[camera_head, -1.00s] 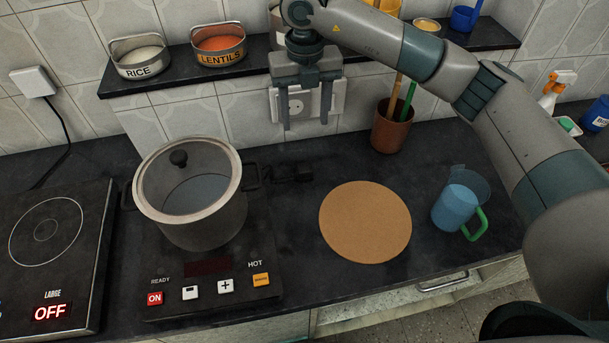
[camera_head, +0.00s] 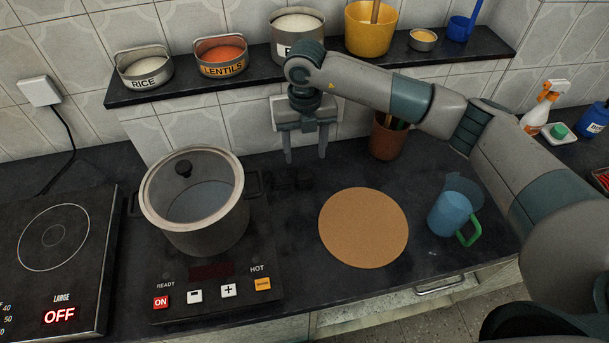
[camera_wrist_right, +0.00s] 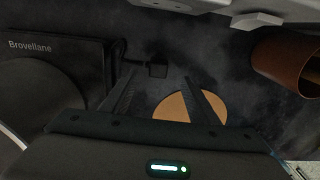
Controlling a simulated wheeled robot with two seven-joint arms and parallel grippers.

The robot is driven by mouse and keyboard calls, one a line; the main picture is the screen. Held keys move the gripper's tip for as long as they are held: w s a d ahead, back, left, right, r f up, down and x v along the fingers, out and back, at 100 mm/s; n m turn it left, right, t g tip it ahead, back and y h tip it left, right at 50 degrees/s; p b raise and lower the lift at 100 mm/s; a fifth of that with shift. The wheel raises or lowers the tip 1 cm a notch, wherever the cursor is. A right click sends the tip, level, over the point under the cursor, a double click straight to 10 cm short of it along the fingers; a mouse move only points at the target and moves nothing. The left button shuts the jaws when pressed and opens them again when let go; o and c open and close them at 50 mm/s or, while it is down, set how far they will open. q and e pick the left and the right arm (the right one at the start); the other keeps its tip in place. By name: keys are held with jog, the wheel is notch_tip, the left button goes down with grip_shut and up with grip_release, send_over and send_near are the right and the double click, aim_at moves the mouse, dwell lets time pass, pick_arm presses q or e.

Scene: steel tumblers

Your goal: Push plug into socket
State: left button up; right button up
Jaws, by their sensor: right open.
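The black plug (camera_head: 290,179) lies on the dark counter, right of the pot and near the wall. It also shows in the right wrist view (camera_wrist_right: 157,69), with a cord running left. The white wall socket (camera_head: 277,108) is on the tiles behind my right gripper, which hides much of it. My right gripper (camera_head: 305,158) points down with its fingers apart and empty, above the counter near the plug. In the right wrist view its fingers (camera_wrist_right: 160,82) stand to either side of the plug's near side, not touching it. My left gripper is not in view.
A glass-lidded pot (camera_head: 215,225) stands on the hot plate (camera_head: 215,300) at left. A terracotta utensil pot (camera_head: 386,142) stands to the gripper's right. A round cork mat (camera_head: 363,228) and a blue jug (camera_head: 450,213) are nearer. A shelf (camera_head: 240,80) with containers juts out above.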

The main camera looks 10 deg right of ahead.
aim_at(305, 174)
jog(key=shift+f+p, duration=0.45)
jog(key=shift+f, duration=1.5)
jog(key=shift+s+f+p, duration=0.25)
jog(key=shift+f+p, duration=0.4)
jog(key=shift+p, duration=0.05)
notch_tip(305, 174, down, 3)
jog(key=shift+s+a+p, duration=0.1)
jog(key=shift+s+p, duration=0.05)
jog(key=shift+p, duration=0.55)
jog(key=shift+f, duration=0.45)
jog(key=c, duration=1.1)
jog(key=shift+o, duration=0.2)
jog(key=shift+r, duration=0.15)
